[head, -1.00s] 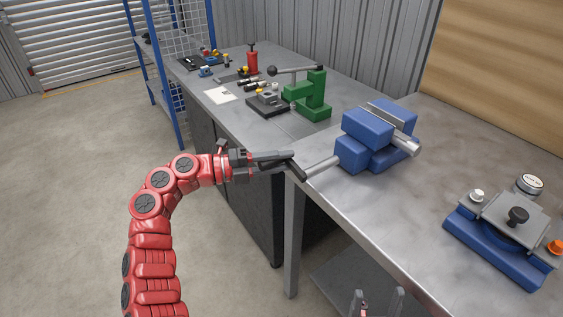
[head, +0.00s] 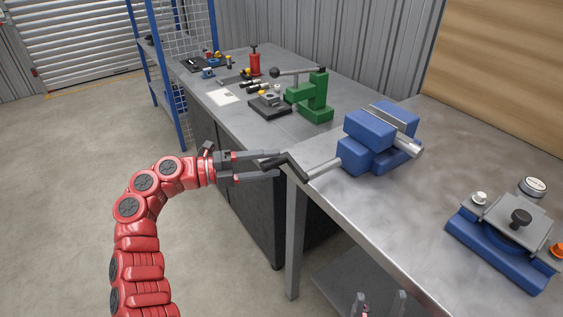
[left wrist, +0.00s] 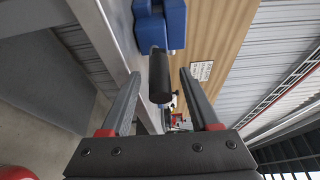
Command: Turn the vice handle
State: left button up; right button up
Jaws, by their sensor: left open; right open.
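The blue vice (head: 368,140) stands on the metal workbench near its front edge. Its silver screw (head: 323,168) sticks out toward the left and ends in a black handle (head: 296,170) beyond the bench edge. My left gripper (head: 272,167) is open, with its fingertips at the handle's near side. In the left wrist view, the black handle (left wrist: 160,76) shows between the two spread fingers (left wrist: 159,73), with a gap on each side. I cannot tell how far it reaches between them. My right gripper (head: 379,298) is open and empty, low at the bottom edge, below the bench top.
A blue-based fixture (head: 498,248) sits at the right. Bench legs and a lower shelf are below. The floor at left is clear.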

pick_arm(q)
jog(key=v, duration=1.3)
jog(key=shift+a+b, duration=0.35)
jog(key=shift+d+f, duration=0.1)
